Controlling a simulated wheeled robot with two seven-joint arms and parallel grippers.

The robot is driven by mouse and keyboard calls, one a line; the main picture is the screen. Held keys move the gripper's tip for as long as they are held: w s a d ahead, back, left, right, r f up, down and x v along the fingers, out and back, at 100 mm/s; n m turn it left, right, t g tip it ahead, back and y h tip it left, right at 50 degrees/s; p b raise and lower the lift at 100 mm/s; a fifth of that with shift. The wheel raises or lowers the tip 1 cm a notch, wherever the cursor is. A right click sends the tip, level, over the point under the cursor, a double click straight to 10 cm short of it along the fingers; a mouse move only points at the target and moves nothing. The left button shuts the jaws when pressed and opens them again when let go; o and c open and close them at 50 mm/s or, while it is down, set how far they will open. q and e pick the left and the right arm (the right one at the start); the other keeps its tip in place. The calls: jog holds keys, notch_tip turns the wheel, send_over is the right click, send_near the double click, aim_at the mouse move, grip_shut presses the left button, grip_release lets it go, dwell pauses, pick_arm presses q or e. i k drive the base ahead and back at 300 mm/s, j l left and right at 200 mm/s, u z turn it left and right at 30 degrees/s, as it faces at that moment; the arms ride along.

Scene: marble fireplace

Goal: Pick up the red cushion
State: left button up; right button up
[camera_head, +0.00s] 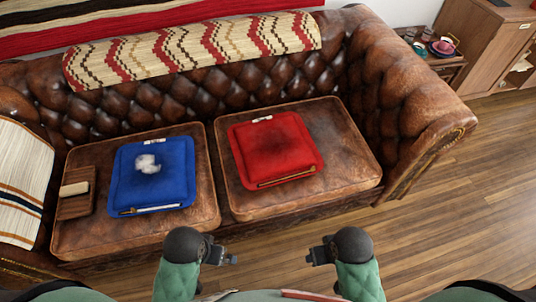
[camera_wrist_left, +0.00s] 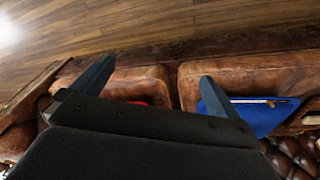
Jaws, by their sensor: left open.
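The red cushion (camera_head: 273,148) lies flat on the right seat of the brown leather sofa (camera_head: 232,202). It has a small white tag at its back edge and a thin tan strip along its front edge. My left gripper (camera_head: 228,259) is in front of the sofa, below and left of the cushion, apart from it. In the left wrist view its two fingers (camera_wrist_left: 150,85) are spread with nothing held between them; only a sliver of the red cushion (camera_wrist_left: 138,103) shows behind the gripper body. My right gripper (camera_head: 318,256) is in front of the right seat, apart from the cushion; its jaw opening is unclear.
A blue cushion (camera_head: 178,175) with a white fluffy piece on it lies on the left seat, beside a wooden block-like object (camera_head: 77,195). A patterned throw (camera_head: 190,50) covers the backrest. A side table and cabinet (camera_head: 497,45) stand at right. The wooden floor (camera_head: 450,195) is clear.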

aim_at(269, 151)
jog(key=j+z, duration=0.35)
jog(key=j, duration=0.2)
jog(key=j+z, duration=0.4)
jog(key=j, duration=0.2)
jog(key=k+j+z, duration=0.1)
jog(key=j+z, duration=0.25)
jog(key=j, duration=0.15)
